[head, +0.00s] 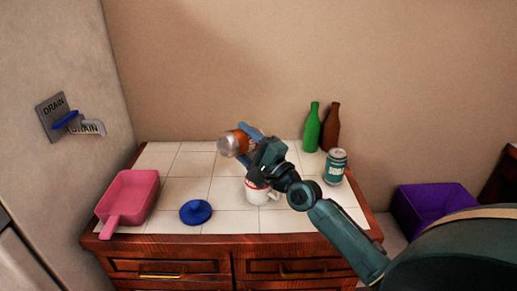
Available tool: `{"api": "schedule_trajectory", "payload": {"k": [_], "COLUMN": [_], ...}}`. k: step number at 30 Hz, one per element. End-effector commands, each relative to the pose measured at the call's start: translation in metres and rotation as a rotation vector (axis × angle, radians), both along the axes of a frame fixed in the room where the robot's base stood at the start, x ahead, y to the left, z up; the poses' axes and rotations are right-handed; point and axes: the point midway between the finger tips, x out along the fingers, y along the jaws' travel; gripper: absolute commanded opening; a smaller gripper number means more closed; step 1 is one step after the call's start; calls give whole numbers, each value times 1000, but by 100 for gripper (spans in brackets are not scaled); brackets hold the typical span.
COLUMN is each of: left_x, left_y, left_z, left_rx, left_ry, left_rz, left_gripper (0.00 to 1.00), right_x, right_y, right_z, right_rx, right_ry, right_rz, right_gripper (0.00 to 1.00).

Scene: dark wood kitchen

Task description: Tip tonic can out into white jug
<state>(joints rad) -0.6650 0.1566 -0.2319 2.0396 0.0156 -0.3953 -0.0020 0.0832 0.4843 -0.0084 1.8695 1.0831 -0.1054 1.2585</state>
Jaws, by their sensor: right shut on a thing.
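My right gripper (247,138) is shut on an orange-brown can (242,136) with a silver end. The can is tipped onto its side, its silver end pointing left, and is held above the tiled top. Its label cannot be read, and the gripper hides its right part. A white jug (262,196) with a red band near its rim stands on the tiles, below and a little right of the can. My right gripper and arm cover part of the jug's top, so its contents are hidden. My left gripper is not in view.
A teal can (336,167), a green bottle (311,128) and a brown bottle (331,127) stand at the right. A blue lid-like disc (196,212) and a pink pan (129,199) lie left on the tiled counter (178,187). A purple bin (433,208) is beyond its right edge.

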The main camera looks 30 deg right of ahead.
Motion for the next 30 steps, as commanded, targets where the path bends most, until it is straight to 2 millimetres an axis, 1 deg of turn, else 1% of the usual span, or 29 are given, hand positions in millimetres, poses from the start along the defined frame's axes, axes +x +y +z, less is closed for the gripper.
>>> {"api": "schedule_trajectory", "payload": {"k": [6, 14, 30], "left_x": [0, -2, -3], "left_y": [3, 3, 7], "left_z": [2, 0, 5], "left_rx": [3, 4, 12], "left_ry": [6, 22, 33], "left_rz": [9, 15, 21], "left_gripper": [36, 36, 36], "right_x": [0, 0, 1], "right_y": [-1, -1, -3], "right_z": [2, 4, 7], "right_rx": [25, 55, 118], "right_ry": [7, 14, 32], "right_rz": [0, -1, -1], "right_gripper": [30, 29, 29]}}
